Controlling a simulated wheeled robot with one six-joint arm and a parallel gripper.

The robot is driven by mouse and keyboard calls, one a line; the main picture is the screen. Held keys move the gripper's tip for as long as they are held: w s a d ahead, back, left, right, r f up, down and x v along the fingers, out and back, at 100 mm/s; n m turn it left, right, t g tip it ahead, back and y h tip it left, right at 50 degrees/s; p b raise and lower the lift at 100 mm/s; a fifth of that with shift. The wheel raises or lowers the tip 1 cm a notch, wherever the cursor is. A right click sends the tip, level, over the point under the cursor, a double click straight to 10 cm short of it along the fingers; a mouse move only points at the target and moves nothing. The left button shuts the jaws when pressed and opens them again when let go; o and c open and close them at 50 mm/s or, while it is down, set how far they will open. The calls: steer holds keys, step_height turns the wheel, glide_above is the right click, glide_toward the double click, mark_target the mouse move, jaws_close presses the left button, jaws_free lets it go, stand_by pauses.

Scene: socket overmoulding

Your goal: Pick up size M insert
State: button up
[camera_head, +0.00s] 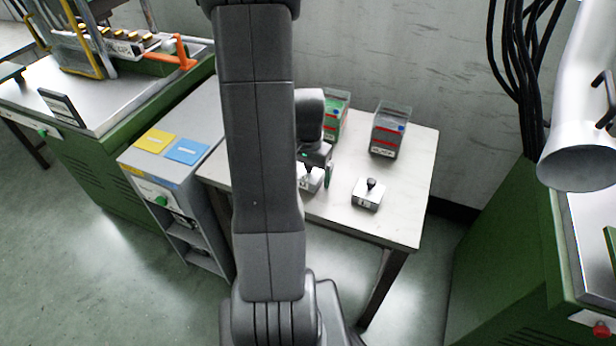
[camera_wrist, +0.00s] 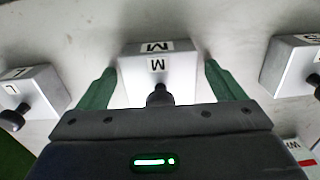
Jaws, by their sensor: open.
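The size M insert is a pale metal block with "M" labels and a dark knob, in the middle of the wrist view (camera_wrist: 152,72). It stands on the white table (camera_head: 400,215). My gripper (camera_wrist: 158,78) is open, with one green finger on each side of the block. I cannot tell whether the fingers touch it. In the head view the insert (camera_head: 309,183) is partly hidden behind my arm and gripper (camera_head: 318,178).
Another insert with a dark knob (camera_head: 367,193) stands right of my gripper on the table. In the wrist view, an insert marked L (camera_wrist: 35,90) is at the left and another (camera_wrist: 290,68) at the right. Two clear bins (camera_head: 390,130) (camera_head: 334,115) stand at the table's back.

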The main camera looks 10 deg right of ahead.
steer(key=c, duration=1.5)
steer(key=shift+r, duration=0.1)
